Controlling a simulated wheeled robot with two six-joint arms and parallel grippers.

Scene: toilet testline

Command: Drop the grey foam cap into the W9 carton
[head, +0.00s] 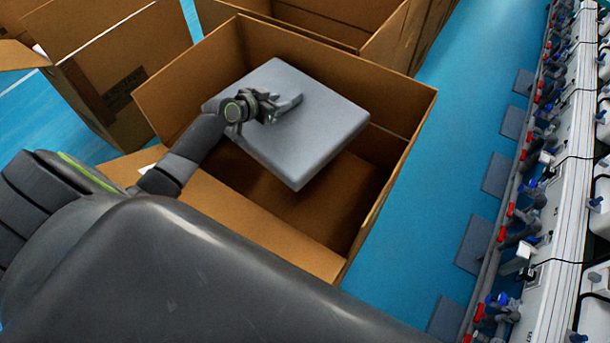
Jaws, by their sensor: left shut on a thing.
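The grey foam cap (320,135) is a flat, square slab. It is tilted and sits over the mouth of an open brown carton (400,100). I cannot read a W9 label on this carton. My left gripper (280,108) is shut on the foam cap near its upper left part, and my left arm reaches in over the carton's near left side. The cap hides part of the carton's inside; its bare floor and walls show below and to the right of the cap. My right gripper is not in view.
Another open carton (130,75) stands at the upper left, and one more (410,35) stands behind. A testline (565,180) with red and blue valves runs along the right, with grey mats (475,240) beside it. Blue floor (450,130) is clear between.

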